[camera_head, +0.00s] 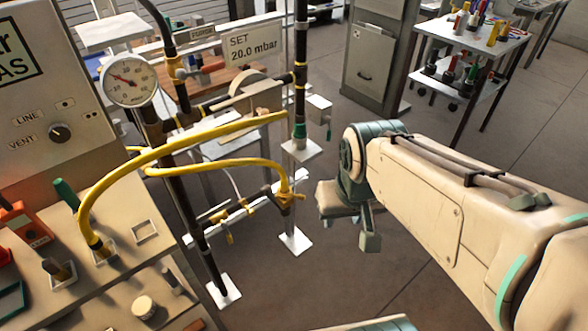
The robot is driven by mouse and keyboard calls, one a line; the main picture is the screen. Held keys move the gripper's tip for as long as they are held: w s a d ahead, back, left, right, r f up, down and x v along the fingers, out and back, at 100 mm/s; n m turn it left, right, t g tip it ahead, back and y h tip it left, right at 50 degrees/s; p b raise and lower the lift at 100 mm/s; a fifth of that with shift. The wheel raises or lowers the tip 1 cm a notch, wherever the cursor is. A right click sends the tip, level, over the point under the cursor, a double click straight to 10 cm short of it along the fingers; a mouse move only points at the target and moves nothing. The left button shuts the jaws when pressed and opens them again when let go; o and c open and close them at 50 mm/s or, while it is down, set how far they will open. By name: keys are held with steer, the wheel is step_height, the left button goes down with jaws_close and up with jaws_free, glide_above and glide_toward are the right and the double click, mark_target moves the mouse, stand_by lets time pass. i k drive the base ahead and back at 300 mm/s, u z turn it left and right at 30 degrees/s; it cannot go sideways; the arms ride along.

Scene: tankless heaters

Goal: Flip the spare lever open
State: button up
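I cannot tell which handle is the spare lever, as no label for it is readable. Candidates on the pipe rig are a yellow valve (289,198) at the end of the lower yellow hose, a yellow lever (228,238) hanging below a horizontal pipe, and a red handle (213,67) beside the upper pipe. My gripper (368,242) is right of the rig, apart from it, at the end of my arm coming in from the right. It points down and away, and its fingers are mostly hidden, so its opening is unclear.
Yellow hoses (180,146) arch across to the rig. A "SET 20.0 mbar" sign (252,47) hangs behind. A tool cart (470,45) stands back right. Floor between rig and arm is clear.

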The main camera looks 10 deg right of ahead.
mark_target(224, 225)
steer(key=z, duration=0.8)
steer(key=k, duration=0.65)
steer(key=u, duration=1.25)
steer(key=i, duration=0.5)
steer(key=z, duration=0.05)
